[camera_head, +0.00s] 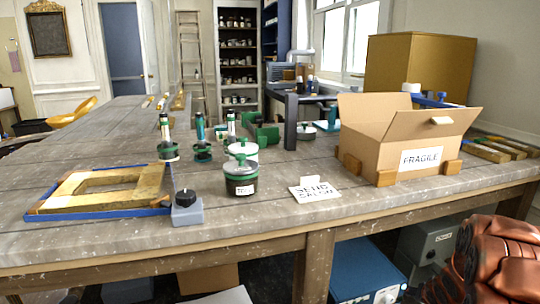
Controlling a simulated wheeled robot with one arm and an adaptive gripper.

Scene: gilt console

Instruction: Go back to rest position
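My gripper does not show in the head view. No object of the workbench is seen being held. The wooden workbench (130,228) fills the middle of the view. An open cardboard box with a FRAGILE label (375,133) stands on its right part, held between wooden corner blocks. A jar with a green lid (240,187) and a white label stands near the front edge. A white card with black lettering (314,191) lies to the right of the jar.
A wooden frame with blue edging (101,190) lies at the left front. Several green-based tools (168,150) stand behind it. A larger closed carton (419,66) is at the back right. A blue case (366,272) sits below the bench. A shiny reddish-brown form (497,262) fills the bottom right corner.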

